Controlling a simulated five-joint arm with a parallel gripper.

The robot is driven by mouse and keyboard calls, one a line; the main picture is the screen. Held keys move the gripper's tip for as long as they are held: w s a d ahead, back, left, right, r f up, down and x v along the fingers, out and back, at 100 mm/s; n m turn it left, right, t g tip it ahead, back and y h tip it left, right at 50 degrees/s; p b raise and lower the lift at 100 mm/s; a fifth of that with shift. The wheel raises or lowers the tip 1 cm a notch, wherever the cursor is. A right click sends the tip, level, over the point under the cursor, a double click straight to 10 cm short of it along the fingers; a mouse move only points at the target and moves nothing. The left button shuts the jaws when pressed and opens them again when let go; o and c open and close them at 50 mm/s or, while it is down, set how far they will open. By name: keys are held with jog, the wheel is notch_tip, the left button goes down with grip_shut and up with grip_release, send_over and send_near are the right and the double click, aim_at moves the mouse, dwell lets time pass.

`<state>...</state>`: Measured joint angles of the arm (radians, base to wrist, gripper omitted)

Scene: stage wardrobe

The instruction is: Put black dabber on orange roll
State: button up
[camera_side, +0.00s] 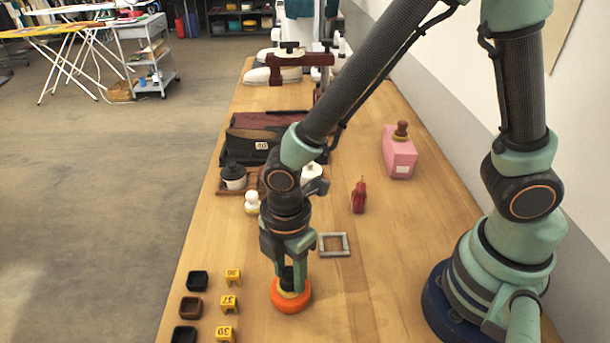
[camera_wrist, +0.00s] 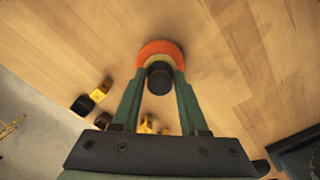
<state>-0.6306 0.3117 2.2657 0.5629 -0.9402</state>
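The black dabber (camera_side: 287,277), with a pale yellow base, is upright between the fingers of my gripper (camera_side: 288,272). In the wrist view the dabber (camera_wrist: 160,78) sits between the two fingertips (camera_wrist: 160,76), which look closed against its sides. The orange roll (camera_side: 291,302) stands on the table directly beneath the dabber. In the wrist view the roll (camera_wrist: 160,46) shows as an orange arc behind the dabber's base. The base appears to be at the roll's top; I cannot tell if it bears its weight there. The fingers hide part of the dabber.
Small dark trays (camera_side: 191,308) and yellow numbered blocks (camera_side: 229,304) lie left of the roll. The table right of the roll is clear.

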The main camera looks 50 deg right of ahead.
aim_at(289, 271)
jog(key=o, duration=0.4)
jog(key=shift+c, duration=0.2)
jog(key=shift+r, duration=0.1)
notch_tip(289, 271, up, 12)
jog(key=w+d+r+m+t, duration=0.1)
jog(key=d+r+m, duration=0.3)
jog(key=d+m, duration=0.5)
jog(key=w+d+r+m+t, duration=0.1)
jog(key=d+r+m+t, duration=0.3)
jog(key=d+m, duration=0.5)
jog(key=shift+w+d+r+t, duration=0.15)
jog(key=shift+d+t, duration=0.15)
jog(key=shift+d, duration=0.25)
